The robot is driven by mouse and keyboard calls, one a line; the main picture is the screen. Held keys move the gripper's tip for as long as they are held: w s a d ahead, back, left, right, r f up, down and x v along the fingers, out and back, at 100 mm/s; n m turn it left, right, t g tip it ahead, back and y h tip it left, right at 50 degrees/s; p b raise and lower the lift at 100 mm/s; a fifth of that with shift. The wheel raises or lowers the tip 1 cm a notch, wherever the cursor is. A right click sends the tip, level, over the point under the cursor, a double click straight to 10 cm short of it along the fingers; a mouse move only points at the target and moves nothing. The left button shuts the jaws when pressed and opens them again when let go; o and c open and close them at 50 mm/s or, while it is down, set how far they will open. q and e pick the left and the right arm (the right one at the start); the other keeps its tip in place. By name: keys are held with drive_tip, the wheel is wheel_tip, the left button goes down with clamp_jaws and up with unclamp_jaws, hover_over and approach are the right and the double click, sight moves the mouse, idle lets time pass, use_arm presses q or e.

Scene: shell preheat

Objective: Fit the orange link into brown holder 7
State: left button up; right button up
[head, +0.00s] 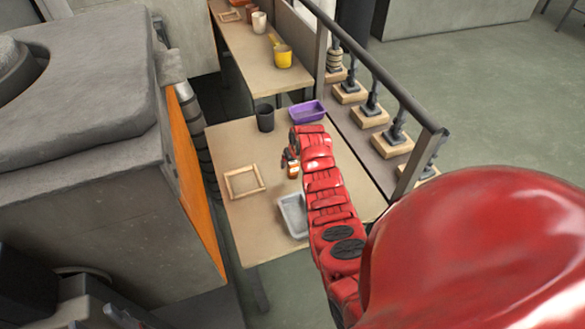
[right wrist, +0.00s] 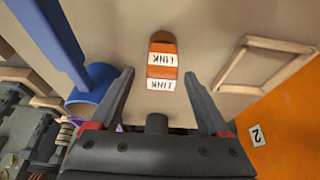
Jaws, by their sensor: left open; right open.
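The orange link (head: 293,174), with white bands, is on the near table, just by the end of my right arm. In the right wrist view the link (right wrist: 162,60) shows two white LINK labels. My right gripper (right wrist: 158,76) is open, its fingers either side of the link's lower end, with gaps on both sides. It shows small in the head view (head: 289,158). A light brown square frame (head: 243,182) lies left of the link; it also shows in the right wrist view (right wrist: 265,66). I cannot read a 7 on any holder.
A grey tray (head: 292,216) is partly behind my right arm. A dark cup (head: 265,118) and a purple tray (head: 307,112) stand at the table's back. A rail (head: 375,68) and several posts on wooden blocks line the right. An orange panel (head: 190,175) borders the left.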

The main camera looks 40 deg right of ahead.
drive_tip(key=shift+x, duration=2)
drive_tip(key=shift+a, duration=0.1)
drive_tip(key=shift+c, duration=0.3)
clamp_jaws()
